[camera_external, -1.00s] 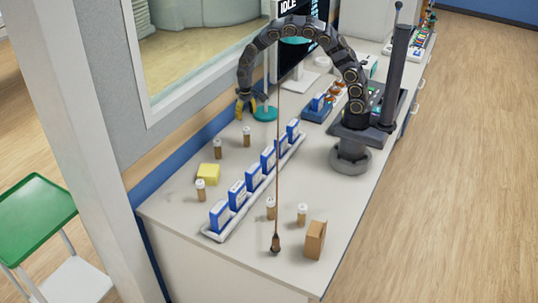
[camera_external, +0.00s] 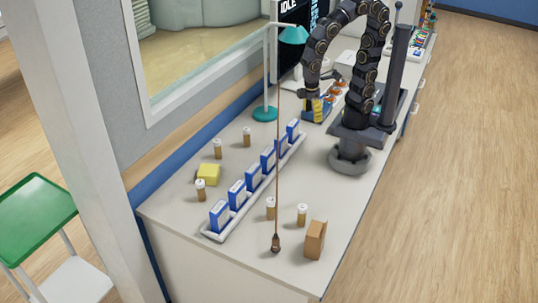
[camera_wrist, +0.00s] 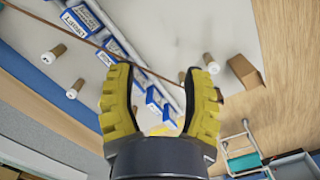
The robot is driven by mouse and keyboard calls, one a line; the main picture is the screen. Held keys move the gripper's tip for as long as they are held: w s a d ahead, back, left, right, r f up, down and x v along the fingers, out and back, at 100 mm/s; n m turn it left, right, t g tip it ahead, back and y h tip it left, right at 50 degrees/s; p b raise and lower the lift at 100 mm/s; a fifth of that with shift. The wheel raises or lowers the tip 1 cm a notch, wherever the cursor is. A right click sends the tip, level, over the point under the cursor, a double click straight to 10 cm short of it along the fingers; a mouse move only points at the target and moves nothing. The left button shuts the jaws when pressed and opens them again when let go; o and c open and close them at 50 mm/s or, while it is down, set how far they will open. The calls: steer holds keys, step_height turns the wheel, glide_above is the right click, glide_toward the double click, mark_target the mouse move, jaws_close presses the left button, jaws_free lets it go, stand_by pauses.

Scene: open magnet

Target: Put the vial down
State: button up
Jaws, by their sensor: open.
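Several amber vials with white caps stand upright on the counter in the external view. Two are behind the rack, a back one (camera_external: 247,137) and one to its left (camera_external: 217,149). Another vial (camera_external: 201,190) is by the yellow block, and two more, one (camera_external: 270,208) and another (camera_external: 302,215), are at the front. My gripper (camera_external: 318,112) is beyond the rack's far end, near a blue item. In the wrist view my gripper's yellow fingers (camera_wrist: 160,72) are spread apart, with no vial seen between them. Vials (camera_wrist: 53,54) show well away from the fingers.
A long white rack (camera_external: 222,236) of blue-and-white boxes runs along the counter. A teal-based lamp (camera_external: 265,114) is at the back.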

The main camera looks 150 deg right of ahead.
steer(key=s+a+r+n, duration=0.2)
steer(key=s+a+n, duration=0.5)
steer(key=s+a, duration=0.1)
steer(key=shift+a+n+g+h, duration=0.3)
steer(key=shift+a+n+h, duration=0.1)
steer(key=shift+a, duration=0.25)
steer(key=shift+o, duration=1.3)
steer(key=shift+s+f, duration=0.1)
steer(key=shift+a, duration=0.1)
